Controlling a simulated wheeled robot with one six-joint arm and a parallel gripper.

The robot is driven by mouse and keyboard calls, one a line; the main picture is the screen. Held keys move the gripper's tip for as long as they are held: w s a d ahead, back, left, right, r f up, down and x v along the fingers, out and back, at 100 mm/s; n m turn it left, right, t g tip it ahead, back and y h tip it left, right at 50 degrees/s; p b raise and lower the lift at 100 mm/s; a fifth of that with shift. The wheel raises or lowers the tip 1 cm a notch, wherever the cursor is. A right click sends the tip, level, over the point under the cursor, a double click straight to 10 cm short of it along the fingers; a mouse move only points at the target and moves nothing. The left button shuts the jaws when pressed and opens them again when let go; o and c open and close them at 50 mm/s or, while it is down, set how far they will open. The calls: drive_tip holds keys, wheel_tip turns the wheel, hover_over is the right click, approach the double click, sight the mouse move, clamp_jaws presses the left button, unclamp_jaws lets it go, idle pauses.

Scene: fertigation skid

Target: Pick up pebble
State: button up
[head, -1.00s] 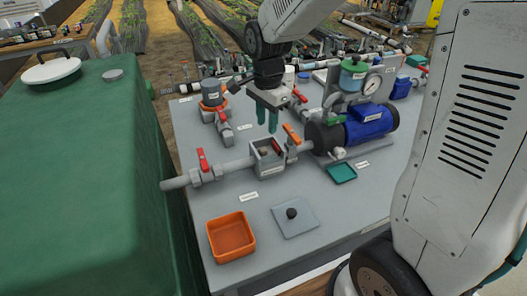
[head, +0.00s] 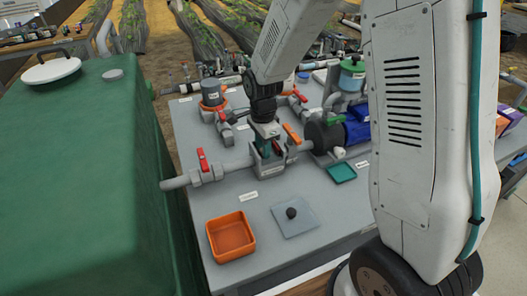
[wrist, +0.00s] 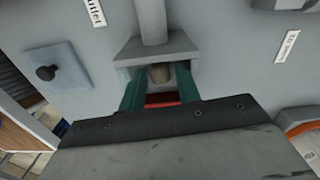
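My gripper (head: 266,150) points down into the small open-topped grey box (head: 289,160) on the pipe line. In the wrist view its two teal fingers (wrist: 158,85) are apart and reach inside the box walls (wrist: 151,45). The pebble, a brown-grey lump (wrist: 160,73), lies between the fingertips, with what look like narrow gaps at its sides. A red thing (wrist: 162,99) shows beside it in the box, partly hidden by my gripper. In the head view the fingers and box wall hide the pebble.
A grey lid with a black knob (head: 292,213) and an orange tray (head: 230,238) lie on the bench in front. Red-handled (head: 202,160) and orange-handled valves (head: 291,133) flank the box. A blue pump (head: 357,131) stands right; a green tank (head: 80,180) stands left.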

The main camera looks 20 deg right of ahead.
clamp_jaws()
drive_tip(key=shift+r, duration=0.15)
